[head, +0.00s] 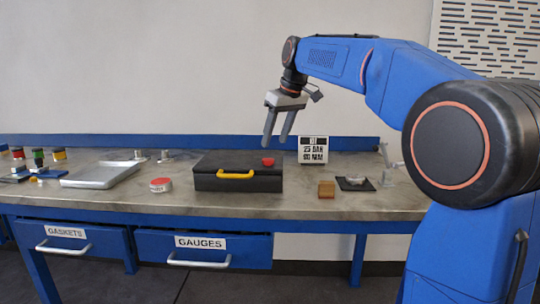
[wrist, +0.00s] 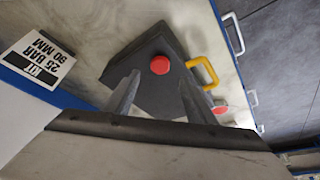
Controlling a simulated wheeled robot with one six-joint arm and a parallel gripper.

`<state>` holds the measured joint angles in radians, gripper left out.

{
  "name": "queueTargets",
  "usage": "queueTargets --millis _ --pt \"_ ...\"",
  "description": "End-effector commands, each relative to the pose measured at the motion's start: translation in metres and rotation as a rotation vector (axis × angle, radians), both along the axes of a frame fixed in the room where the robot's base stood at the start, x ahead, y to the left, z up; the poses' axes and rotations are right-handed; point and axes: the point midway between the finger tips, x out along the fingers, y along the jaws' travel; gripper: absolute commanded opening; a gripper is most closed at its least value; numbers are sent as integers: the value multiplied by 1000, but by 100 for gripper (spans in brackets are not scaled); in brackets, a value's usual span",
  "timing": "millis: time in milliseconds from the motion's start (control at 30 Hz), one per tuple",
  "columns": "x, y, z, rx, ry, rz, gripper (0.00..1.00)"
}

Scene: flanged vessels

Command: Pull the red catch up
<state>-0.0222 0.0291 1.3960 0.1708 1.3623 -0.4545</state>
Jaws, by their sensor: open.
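The red catch (head: 268,161) is a round red knob on top of a dark grey box (head: 232,183) with a yellow handle (head: 236,174) on its front. In the wrist view the red catch (wrist: 160,64) shows between and beyond my two fingers, with the box (wrist: 142,90) behind them. My gripper (head: 279,140) is open and empty, hanging above the box's back right part, clear of the catch. Its fingers also show in the wrist view (wrist: 158,100). The box lid looks shut.
A white sign reading 25 BAR (head: 313,150) stands behind the box at right. A tan block (head: 326,189) and a dark pad (head: 355,184) lie right of the box. A red-topped tin (head: 161,185) and a metal tray (head: 101,176) are at left. The air around the catch looks free.

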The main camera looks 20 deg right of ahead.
Motion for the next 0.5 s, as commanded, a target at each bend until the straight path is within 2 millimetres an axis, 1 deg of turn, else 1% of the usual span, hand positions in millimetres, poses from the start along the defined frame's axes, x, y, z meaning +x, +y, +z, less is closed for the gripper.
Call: queueTargets --millis 33,200,300,500 --pt "3 2 -10 -1 3 0 50" --pt "12 7 -36 0 2 0 50" --pt "17 9 -48 0 2 0 50" --pt "23 12 -63 0 1 0 50"
